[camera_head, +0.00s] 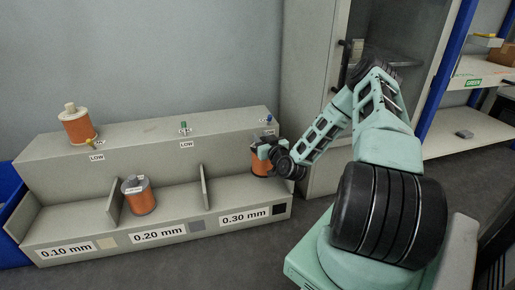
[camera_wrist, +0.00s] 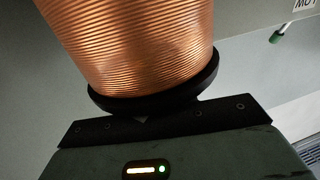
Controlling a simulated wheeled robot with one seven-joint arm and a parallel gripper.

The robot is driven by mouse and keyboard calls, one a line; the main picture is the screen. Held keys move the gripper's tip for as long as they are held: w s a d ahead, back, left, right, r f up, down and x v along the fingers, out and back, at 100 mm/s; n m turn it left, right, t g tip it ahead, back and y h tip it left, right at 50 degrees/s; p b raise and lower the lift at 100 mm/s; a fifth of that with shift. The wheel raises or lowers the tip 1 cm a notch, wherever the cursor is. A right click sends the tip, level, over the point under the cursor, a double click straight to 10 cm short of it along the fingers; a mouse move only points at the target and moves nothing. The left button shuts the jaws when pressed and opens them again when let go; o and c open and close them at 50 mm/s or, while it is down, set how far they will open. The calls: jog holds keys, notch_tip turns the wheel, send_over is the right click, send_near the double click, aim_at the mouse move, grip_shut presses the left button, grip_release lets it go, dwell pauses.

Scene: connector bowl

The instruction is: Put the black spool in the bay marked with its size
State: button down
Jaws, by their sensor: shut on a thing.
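The black spool, wound with copper wire, stands upright or nearly so at the 0.30 mm bay (camera_head: 224,202), the rightmost of the shelf. Its copper winding (camera_head: 262,166) shows below my gripper (camera_head: 268,150). In the wrist view the winding (camera_wrist: 135,45) and black flange (camera_wrist: 160,92) fill the top middle, close against my gripper. My gripper is shut on the spool at its upper part. The fingertips are mostly hidden. I cannot tell whether the spool's base touches the bay floor. A black swatch (camera_head: 279,209) marks this bay's front.
A grey-topped copper spool (camera_head: 139,197) stands in the 0.20 mm bay. A pale-flanged copper spool (camera_head: 77,126) sits on the upper ledge. The 0.10 mm bay (camera_head: 70,229) is empty. Dividers (camera_head: 203,187) separate the bays. A cabinet (camera_head: 310,90) stands at the right.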

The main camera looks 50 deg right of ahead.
jog(key=shift+f+b, duration=1.85)
jog(key=shift+f, duration=1.6)
jog(key=c, duration=1.1)
grip_release()
jog(key=shift+f, duration=0.15)
